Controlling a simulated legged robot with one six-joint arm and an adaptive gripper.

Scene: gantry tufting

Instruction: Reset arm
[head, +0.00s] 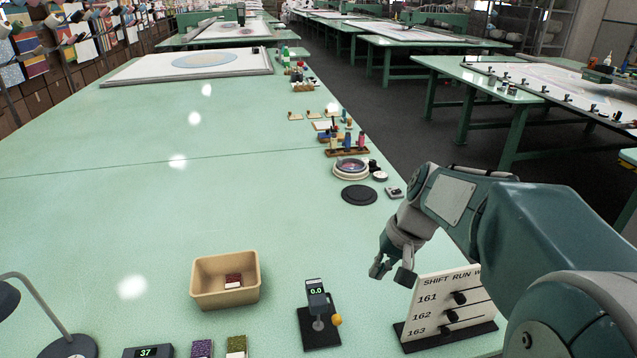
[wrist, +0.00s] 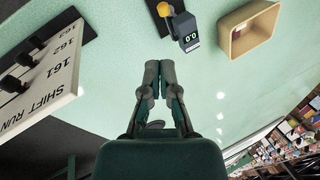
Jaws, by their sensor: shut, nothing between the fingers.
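My gripper (head: 392,268) is in the air over the near right part of the green table (head: 110,200). It is just left of and above the white shift run board (head: 440,300), which carries the numbers 161, 162 and 163 with black knobs. In the wrist view my gripper (wrist: 159,66) has its two fingers together with nothing between them. Beyond the fingertips stands a small dark device (wrist: 184,28) with a lit display and an orange knob; it also shows in the head view (head: 316,300).
A tan bin (head: 212,296) holding a small dark red item stands left of the device. A dark disc (head: 359,194) lies farther back. The table's middle is clear.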

